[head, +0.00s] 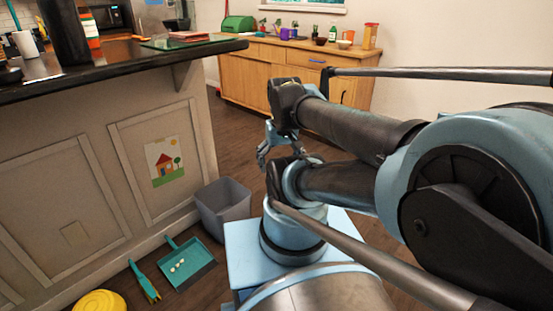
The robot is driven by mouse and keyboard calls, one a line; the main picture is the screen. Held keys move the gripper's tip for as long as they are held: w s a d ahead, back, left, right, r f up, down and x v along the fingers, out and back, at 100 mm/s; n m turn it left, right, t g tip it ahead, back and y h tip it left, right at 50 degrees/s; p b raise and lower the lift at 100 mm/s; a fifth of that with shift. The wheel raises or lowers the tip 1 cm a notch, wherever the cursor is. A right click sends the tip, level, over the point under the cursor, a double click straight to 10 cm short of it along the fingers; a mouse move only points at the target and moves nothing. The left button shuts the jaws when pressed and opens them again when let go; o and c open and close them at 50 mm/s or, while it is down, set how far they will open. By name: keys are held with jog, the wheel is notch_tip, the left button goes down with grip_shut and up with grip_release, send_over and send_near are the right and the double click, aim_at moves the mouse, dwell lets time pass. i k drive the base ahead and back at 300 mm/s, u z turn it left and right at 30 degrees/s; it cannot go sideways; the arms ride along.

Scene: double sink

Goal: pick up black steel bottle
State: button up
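A tall black bottle (64,32) stands upright on the dark counter at the upper left; its top is cut off by the picture edge. My gripper (264,155) hangs low in the middle of the head view, beyond my folded arm, well to the right of the counter and below its top. It is apart from the bottle. The fingers are small and partly hidden by my arm, so I cannot tell how far apart they are.
The dark countertop (120,66) holds a white mug (25,44), an orange-labelled bottle (91,34) and a green board (185,43). A grey bin (223,205), teal dustpan (187,263) and brush (145,282) are on the floor. A wooden cabinet (290,65) stands behind.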

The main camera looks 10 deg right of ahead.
aim_at(63, 23)
jog(key=u, duration=1.4)
